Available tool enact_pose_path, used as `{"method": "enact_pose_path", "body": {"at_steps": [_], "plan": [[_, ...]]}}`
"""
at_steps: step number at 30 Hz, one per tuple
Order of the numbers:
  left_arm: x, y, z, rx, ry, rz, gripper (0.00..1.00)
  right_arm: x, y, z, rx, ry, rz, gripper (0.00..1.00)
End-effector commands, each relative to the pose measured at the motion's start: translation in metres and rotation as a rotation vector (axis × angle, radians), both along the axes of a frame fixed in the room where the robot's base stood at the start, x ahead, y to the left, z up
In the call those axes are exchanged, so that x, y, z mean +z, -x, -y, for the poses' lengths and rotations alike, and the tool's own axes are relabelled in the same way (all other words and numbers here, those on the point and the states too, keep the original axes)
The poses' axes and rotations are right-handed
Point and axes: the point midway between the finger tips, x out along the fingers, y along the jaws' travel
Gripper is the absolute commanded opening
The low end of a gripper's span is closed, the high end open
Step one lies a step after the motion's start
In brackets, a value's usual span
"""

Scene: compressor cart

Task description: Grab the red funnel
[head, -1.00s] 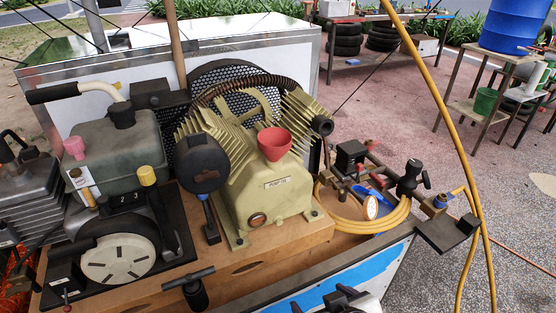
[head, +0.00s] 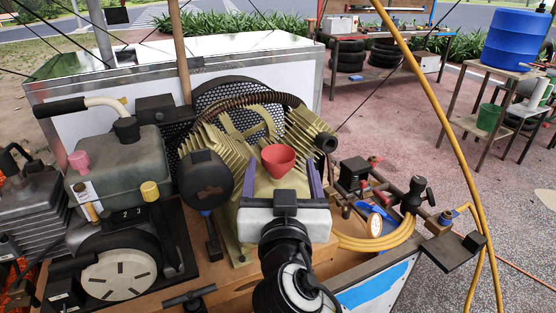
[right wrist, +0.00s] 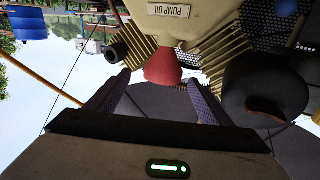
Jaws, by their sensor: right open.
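The red funnel (head: 278,158) sits upright, wide mouth up, on top of the cream compressor pump in the head view. In the right wrist view the red funnel (right wrist: 163,68) appears upside down, below the pump's "PUMP OIL" label. My right gripper (head: 282,172) is in front of the pump, its two purple fingers spread to either side of the funnel in the picture. In the right wrist view my right gripper (right wrist: 160,88) is open and empty, with the funnel between and beyond the fingertips. I cannot tell how far apart they are. My left gripper is not in view.
The cream pump (head: 262,195) has fins and a ribbed hose behind the funnel. A black round filter (head: 206,178) stands close left. A green engine (head: 122,165) is further left. Valves and a gauge (head: 375,224) with a yellow hose (head: 385,240) lie right.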

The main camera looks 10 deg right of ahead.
Motion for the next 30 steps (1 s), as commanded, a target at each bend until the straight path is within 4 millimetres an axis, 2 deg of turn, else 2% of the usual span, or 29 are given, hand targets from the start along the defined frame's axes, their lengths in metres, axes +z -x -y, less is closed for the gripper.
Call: {"method": "enact_pose_path", "body": {"at_steps": [10, 14, 20, 27, 30], "plan": [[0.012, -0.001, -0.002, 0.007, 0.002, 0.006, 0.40, -0.001, -0.045, 0.005, -0.001, 0.004, 0.000, 0.74], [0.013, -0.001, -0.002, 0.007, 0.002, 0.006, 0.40, -0.002, -0.052, 0.006, 0.001, 0.001, 0.000, 0.74], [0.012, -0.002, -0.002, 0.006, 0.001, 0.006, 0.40, -0.003, -0.052, 0.006, 0.001, 0.000, -0.001, 0.74], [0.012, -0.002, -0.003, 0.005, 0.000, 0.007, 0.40, -0.002, -0.052, 0.006, 0.001, 0.000, -0.001, 0.33], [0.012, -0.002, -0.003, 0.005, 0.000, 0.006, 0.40, -0.002, -0.052, 0.006, 0.001, 0.000, -0.001, 0.30]]}}
